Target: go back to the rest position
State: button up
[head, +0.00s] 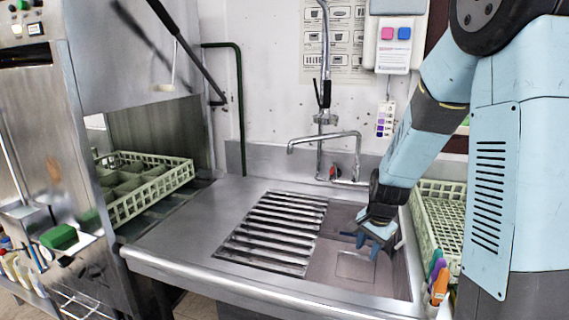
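My gripper (368,246) hangs at the end of my light blue arm and points down over the right part of the steel sink counter (200,222). It is just right of the slatted rack (275,230), above the smooth basin area (335,277). Its fingers are small and partly overlap in this view, so I cannot tell how far apart they are. I see no object clearly held in it.
A green-white dish rack (150,203) stands at the left by the dishwasher (50,150). Another rack (445,215) stands right of the basin, partly behind my arm. A faucet (325,137) rises at the back. Coloured bottles (438,285) stand at the front right.

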jog(key=s+r+n+t, duration=0.3)
jog(key=s+r+n, duration=0.6)
jog(key=s+r, duration=1.3)
jog(key=shift+s+r+n+t+h, duration=0.15)
jog(key=shift+r+n+t+h, duration=0.2)
jog(key=shift+r, duration=0.25)
jog(key=shift+d, duration=0.1)
